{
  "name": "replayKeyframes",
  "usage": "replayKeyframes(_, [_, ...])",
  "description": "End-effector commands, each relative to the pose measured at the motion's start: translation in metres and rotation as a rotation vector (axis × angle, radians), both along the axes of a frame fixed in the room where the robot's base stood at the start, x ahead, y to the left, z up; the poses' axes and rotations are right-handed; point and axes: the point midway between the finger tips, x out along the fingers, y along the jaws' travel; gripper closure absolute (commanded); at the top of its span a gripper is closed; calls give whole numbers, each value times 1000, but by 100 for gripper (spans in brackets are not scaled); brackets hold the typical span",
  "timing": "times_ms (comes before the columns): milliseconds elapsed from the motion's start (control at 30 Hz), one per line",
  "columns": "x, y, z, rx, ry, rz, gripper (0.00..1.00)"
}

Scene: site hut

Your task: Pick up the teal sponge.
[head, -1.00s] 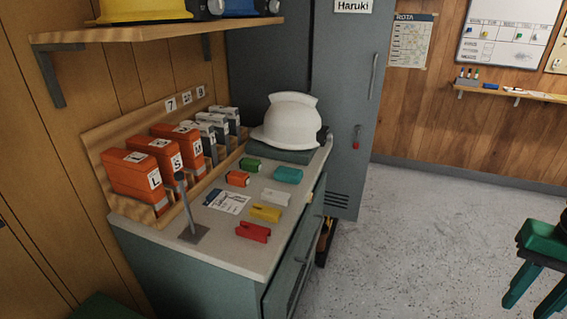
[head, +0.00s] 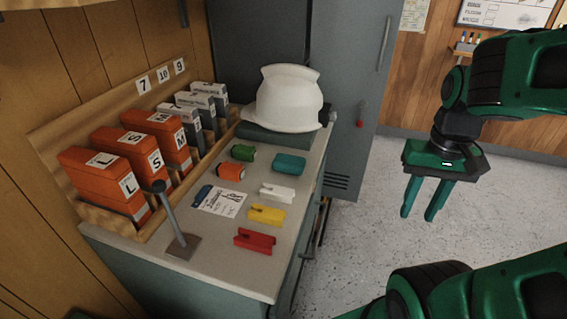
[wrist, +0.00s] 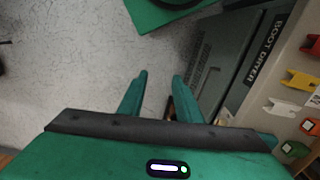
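The teal sponge (head: 289,164) is a small rounded block lying on the grey countertop (head: 215,239), in front of the white helmet and behind a white clip-like piece. My gripper (head: 417,214) hangs over the floor to the right of the counter, apart from the sponge, with its fingers pointing down. The fingers stand apart with nothing between them; the wrist view shows the same empty gap (wrist: 160,90). In the wrist view, a teal patch at the gripper's lower right edge may be the sponge, mostly hidden by the gripper body.
Near the sponge lie a green piece (head: 243,152), an orange piece (head: 231,172), and white (head: 277,193), yellow (head: 267,214) and red (head: 255,239) pieces. The white helmet (head: 285,98) stands behind. A lever (head: 168,212) rises at the front left. Orange binders (head: 103,182) line the left.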

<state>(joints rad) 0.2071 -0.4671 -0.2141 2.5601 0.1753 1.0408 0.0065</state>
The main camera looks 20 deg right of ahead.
Motion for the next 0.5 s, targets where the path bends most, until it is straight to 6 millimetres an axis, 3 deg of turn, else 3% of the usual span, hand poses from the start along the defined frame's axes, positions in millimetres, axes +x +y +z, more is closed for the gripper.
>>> replayKeyframes(33, [0, 0, 0, 0, 0, 0, 69])
replayKeyframes(133, [-7, 1, 5, 1, -15, 17, 45])
replayKeyframes(200, [3, 2, 9, 3, -30, 68, 33])
replayKeyframes(233, [11, 3, 12, 5, -38, 105, 33])
replayKeyframes(367, [71, 21, 24, 20, -98, 370, 33])
replayKeyframes(500, [152, 52, 39, 43, -200, 755, 33])
